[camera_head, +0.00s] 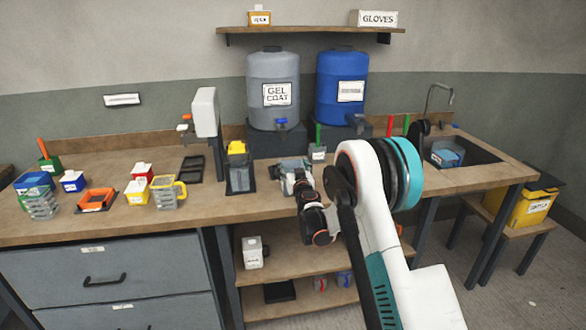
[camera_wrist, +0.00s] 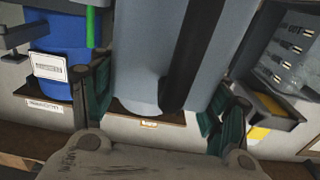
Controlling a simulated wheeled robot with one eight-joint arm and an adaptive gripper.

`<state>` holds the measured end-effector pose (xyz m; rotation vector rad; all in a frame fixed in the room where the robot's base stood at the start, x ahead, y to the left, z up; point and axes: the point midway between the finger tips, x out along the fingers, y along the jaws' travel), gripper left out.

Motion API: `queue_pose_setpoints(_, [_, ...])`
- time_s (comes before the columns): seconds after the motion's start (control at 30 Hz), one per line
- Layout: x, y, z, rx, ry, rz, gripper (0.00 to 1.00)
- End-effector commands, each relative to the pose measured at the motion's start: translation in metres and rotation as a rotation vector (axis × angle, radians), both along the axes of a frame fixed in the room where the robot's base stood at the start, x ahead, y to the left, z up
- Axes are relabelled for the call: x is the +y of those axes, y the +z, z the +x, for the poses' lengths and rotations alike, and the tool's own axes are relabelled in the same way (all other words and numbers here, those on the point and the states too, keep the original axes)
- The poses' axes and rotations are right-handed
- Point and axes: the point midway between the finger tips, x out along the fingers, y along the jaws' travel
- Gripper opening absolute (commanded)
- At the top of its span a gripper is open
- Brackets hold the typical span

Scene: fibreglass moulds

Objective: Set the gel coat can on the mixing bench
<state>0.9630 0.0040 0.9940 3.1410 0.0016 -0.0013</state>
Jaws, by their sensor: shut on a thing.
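My gripper (camera_head: 293,184) is at the middle of the workbench, in front of the grey drum, and is shut on a small grey thing that seems to be the gel coat can (camera_head: 295,165). My arm and fingers hide much of it, and no label shows on it. The wrist view has grey surface (camera_wrist: 142,60) between the green finger pads of my gripper (camera_wrist: 160,108), with a dark bar crossing it. I cannot tell whether the can touches the wooden bench (camera_head: 225,206).
A grey drum marked GEL COAT (camera_head: 272,75) and a blue drum (camera_head: 342,88) stand behind on dark blocks. A yellow-topped container (camera_head: 238,165) stands close left. Cups and trays crowd the left; a sink (camera_head: 470,155) is at right. Some bare bench lies at the front.

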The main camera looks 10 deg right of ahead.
Motion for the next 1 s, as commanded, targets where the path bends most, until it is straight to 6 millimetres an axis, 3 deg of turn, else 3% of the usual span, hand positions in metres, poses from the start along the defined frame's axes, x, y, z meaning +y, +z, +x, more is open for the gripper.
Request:
queue_pose_setpoints(0.03, [0.0, -0.002, 0.0, 0.0, 0.0, 0.0, 0.03])
queue_pose_setpoints(0.07, [0.0, -0.002, 0.0, 0.0, 0.0, -0.001, 0.74])
queue_pose_setpoints(0.13, [0.0, -0.002, 0.0, 0.0, 0.0, 0.0, 0.89])
queue_pose_setpoints(0.6, [0.0, 0.002, 0.0, 0.0, 0.0, 0.0, 0.89])
queue_pose_setpoints(0.77, [0.0, 0.002, -0.022, 0.0, 0.0, -0.001, 0.89])
queue_pose_setpoints(1.0, [0.0, 0.003, -0.073, -0.001, 0.0, -0.001, 0.89])
